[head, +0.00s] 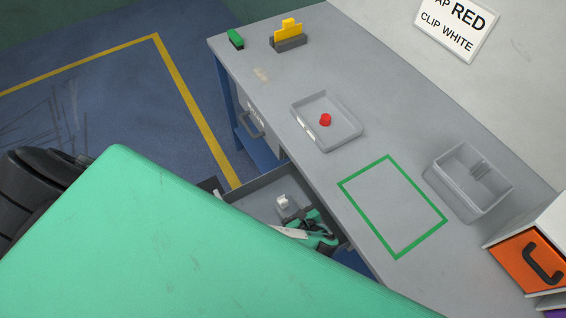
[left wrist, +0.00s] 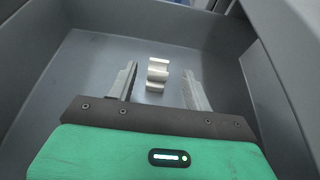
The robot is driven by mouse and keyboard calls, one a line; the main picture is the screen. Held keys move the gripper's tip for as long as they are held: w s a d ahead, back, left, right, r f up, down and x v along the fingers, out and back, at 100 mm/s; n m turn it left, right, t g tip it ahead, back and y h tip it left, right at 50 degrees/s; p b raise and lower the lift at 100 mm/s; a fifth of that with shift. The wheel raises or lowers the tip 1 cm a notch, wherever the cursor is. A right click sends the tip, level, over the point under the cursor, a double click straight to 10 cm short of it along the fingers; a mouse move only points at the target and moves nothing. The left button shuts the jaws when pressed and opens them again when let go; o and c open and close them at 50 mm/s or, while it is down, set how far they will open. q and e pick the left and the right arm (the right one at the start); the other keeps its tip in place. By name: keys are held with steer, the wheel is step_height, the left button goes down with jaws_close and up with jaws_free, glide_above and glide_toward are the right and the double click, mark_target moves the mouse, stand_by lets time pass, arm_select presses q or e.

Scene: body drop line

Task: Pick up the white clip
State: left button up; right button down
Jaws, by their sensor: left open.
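The white clip (head: 283,202) lies on the floor of the open grey drawer (head: 262,188) below the bench top. In the left wrist view the clip (left wrist: 156,75) is a small wavy block lying between the lines of the two fingers. My left gripper (left wrist: 159,78) is open and empty, with one finger on each side of the clip and a gap to both. In the head view the left gripper (head: 284,222) is inside the drawer close beside the clip, partly hidden by my large green arm link. Whether the fingertips touch the drawer floor cannot be told. My right gripper is not in view.
On the bench stand a grey tray (head: 348,137) with a red cap (head: 325,120), an empty-looking grey bin (head: 440,182), a green outline (head: 418,238) and a yellow piece on a dark base (head: 289,42). The drawer walls rise close around the gripper.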

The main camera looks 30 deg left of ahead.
mark_target(281, 197)
arm_select(q)
steer(key=x, duration=0.3)
steer(key=shift+w+a+p, duration=0.1)
steer(key=shift+a+p, duration=0.2)
steer(key=shift+p, duration=0.05)
steer(key=shift+f, duration=0.1)
steer(key=c, duration=1)
steer(key=shift+c, duration=0.3)
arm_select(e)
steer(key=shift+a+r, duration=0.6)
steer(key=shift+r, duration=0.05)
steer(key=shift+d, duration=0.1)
arm_select(q)
steer(key=shift+r, duration=0.2)
